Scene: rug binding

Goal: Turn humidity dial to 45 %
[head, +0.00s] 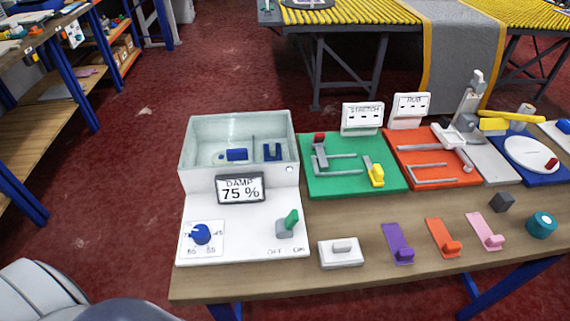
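The humidity dial (201,233) is a round blue knob on a small white scale plate at the front left of a white unit (250,248). Small numbers stand around the knob, too small to read surely. The display (240,188) above it reads "DAMP 75 %". A green-tipped switch lever (289,222) stands at the unit's front right, above the "OFF" and "ON" marks, leaning toward "ON". Neither gripper is in view, and nothing touches the dial.
A clear-walled tank (238,145) with blue parts forms the unit's back. To its right are a green board (335,187) and a red board (440,174) with fixtures. Several small coloured blocks and a white block (341,252) line the table front. Red floor lies left.

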